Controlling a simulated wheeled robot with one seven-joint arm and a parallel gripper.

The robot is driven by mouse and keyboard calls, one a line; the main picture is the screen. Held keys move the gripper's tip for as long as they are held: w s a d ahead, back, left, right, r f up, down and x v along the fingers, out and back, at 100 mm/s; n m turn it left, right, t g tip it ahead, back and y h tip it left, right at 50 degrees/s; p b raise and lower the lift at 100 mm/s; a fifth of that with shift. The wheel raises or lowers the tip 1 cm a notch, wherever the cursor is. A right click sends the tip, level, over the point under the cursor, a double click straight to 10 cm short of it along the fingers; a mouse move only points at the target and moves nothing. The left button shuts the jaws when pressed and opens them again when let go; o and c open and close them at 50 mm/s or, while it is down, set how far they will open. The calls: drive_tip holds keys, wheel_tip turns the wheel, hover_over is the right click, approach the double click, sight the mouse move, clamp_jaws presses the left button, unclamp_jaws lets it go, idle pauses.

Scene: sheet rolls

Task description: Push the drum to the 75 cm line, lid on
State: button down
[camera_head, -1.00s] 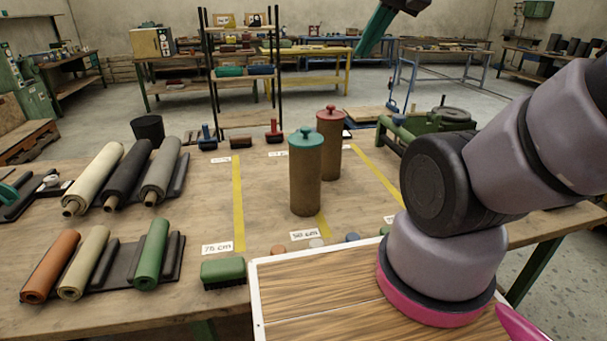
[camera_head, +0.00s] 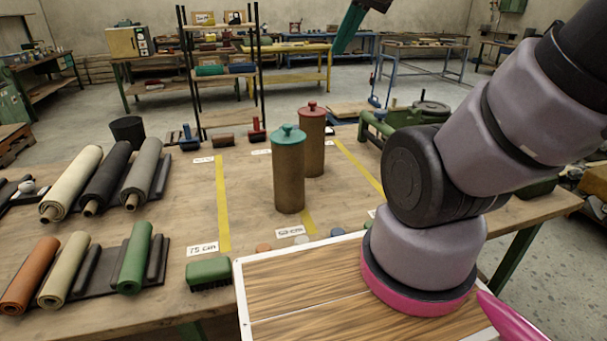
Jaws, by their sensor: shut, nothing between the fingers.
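A brown drum (camera_head: 288,182) stands upright on the table at the 50 cm line (camera_head: 308,222), its teal lid (camera_head: 288,134) on top. A second brown drum (camera_head: 314,150) with a red lid (camera_head: 311,110) stands upright just behind it to the right. The yellow 75 cm line (camera_head: 222,205) runs left of both drums, with its label (camera_head: 202,249) at the near end. My gripper (camera_head: 343,42) shows at the top edge as teal fingers on a dark body, shut and empty, high above and apart from the drums. Its upper part is cut off.
Another yellow line (camera_head: 357,166) lies to the right. Several sheet rolls (camera_head: 132,258) lie at left, and a green brush (camera_head: 209,272) sits by the near edge. A green machine (camera_head: 405,120) stands behind right. Table between drums and 75 cm line is clear.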

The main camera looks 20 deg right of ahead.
drive_tip(key=w+d+f+m+g+y, duration=0.1)
drive_tip(key=w+d+f+m+g, duration=0.15)
drive_tip(key=w+f, duration=0.5)
drive_tip(key=w+d+f+m+g+y, duration=0.1)
drive_tip(key=w+d+f+m+g, duration=0.2)
drive_tip(key=w+f, duration=0.4)
drive_tip(key=w+d+f+m+y, duration=0.2)
drive_tip(key=w+d+f+m, duration=0.15)
drive_tip(key=f, duration=0.65)
drive_tip(key=w+d+f+m+y, duration=0.2)
drive_tip(key=d+f+m+y, duration=0.15)
drive_tip(key=f, duration=0.65)
drive_tip(key=a+r+x, duration=0.1)
drive_tip(key=x, duration=1.1)
drive_tip(key=shift+s+a+m+g+h, duration=0.2)
drive_tip(key=shift+a+m+g+h, duration=0.15)
